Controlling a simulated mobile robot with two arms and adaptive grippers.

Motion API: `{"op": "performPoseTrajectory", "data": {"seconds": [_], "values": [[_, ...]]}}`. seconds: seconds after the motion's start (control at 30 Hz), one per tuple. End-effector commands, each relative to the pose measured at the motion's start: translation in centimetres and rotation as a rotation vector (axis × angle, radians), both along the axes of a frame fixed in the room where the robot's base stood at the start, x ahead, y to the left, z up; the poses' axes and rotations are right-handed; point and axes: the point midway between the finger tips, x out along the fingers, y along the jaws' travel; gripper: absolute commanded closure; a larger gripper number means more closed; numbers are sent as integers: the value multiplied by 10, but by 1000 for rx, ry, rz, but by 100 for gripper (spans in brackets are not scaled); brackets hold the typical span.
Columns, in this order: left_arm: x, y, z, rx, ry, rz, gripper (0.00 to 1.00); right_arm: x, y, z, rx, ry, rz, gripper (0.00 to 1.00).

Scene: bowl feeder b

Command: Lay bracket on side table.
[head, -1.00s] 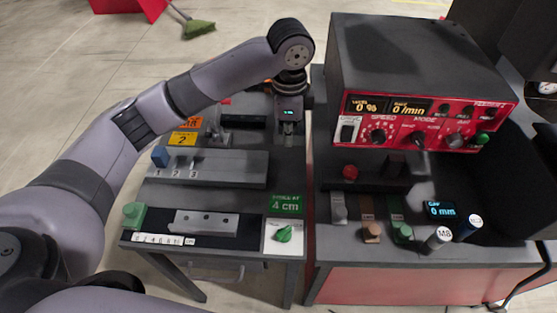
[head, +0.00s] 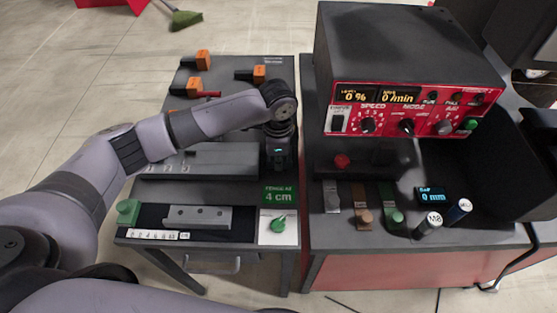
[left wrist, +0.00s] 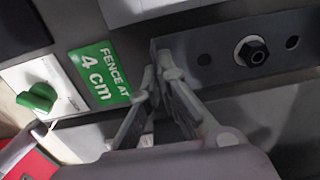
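My left gripper (head: 277,168) hangs over the right side of the grey side table (head: 240,188), beside the green 4 cm sign (head: 280,197). In the left wrist view its fingers (left wrist: 160,75) converge at the near end of a dark grey bracket (left wrist: 205,58) and seem to pinch it. This bracket is a flat plate with holes and a black nut (left wrist: 252,52) in the middle. In the head view my arm and gripper hide it. How high it is above the table is unclear. My right gripper is not in view.
A light plate with holes (head: 198,217) lies at the table's front, beside a green block (head: 128,211) and green knob (head: 278,224). A long grey block (head: 205,160) lies behind. Orange-handled items (head: 203,59) stand farther back. The red-fronted control box (head: 410,108) stands right.

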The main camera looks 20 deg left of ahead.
Motion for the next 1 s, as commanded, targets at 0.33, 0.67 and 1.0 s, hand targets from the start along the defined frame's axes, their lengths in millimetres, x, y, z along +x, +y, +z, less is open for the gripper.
{"op": "performPoseTrajectory", "data": {"seconds": [0.33, 0.67, 1.0], "values": [[1, -1, -3, -1, -2, 1, 100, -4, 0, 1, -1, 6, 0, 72], [0, 0, -12, 0, 0, 1, 100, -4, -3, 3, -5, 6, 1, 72], [0, 0, -12, 0, 2, 1, 77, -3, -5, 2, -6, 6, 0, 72]]}}
